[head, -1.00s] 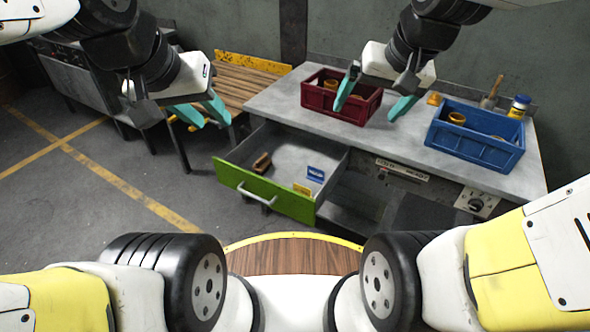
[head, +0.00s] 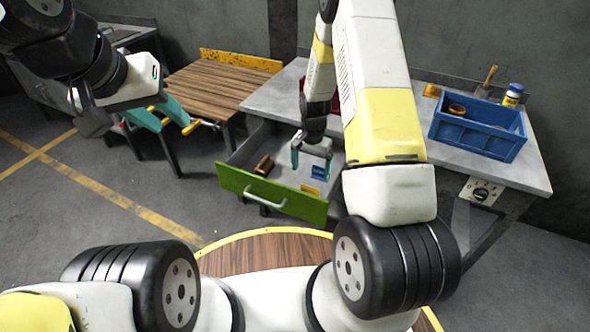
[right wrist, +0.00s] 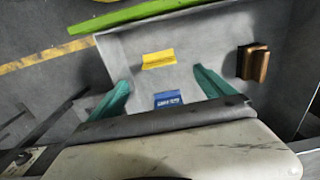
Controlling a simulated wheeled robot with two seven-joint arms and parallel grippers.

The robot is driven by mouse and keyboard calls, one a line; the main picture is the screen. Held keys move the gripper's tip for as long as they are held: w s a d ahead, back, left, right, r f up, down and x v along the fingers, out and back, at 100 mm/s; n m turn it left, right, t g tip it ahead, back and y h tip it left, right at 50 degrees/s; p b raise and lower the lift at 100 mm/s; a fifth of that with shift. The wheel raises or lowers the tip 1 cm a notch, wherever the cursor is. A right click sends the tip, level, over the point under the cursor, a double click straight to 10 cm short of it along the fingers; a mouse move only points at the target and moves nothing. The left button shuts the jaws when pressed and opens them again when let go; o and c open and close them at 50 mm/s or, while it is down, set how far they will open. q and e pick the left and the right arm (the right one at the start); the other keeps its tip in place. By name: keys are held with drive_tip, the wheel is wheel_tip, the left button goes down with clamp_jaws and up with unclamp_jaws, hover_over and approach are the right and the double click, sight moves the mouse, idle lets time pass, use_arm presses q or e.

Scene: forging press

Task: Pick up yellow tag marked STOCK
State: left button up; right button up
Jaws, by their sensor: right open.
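The yellow tag (head: 310,189) lies in the open drawer (head: 230,180) near its green front; it also shows in the right wrist view (right wrist: 158,59), where its lettering is too small to read. A blue tag (head: 320,173) lies close behind it, and shows in the right wrist view (right wrist: 168,98) between my fingers. My right gripper (head: 310,160) is open and empty over the drawer, beside the blue tag and a little behind the yellow tag; its teal fingers show in the right wrist view (right wrist: 163,90).
The blue crate (head: 478,132) stands on the grey workbench (head: 535,170) at right. The red crate (head: 304,88) is mostly hidden by my right arm. The slatted table (head: 215,88) stands left of the drawer.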

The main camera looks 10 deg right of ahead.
sight(310, 187)
wheel_tip(310, 187, down, 9)
drive_tip(key=shift+f, duration=0.1)
drive_tip(key=c, duration=1.4)
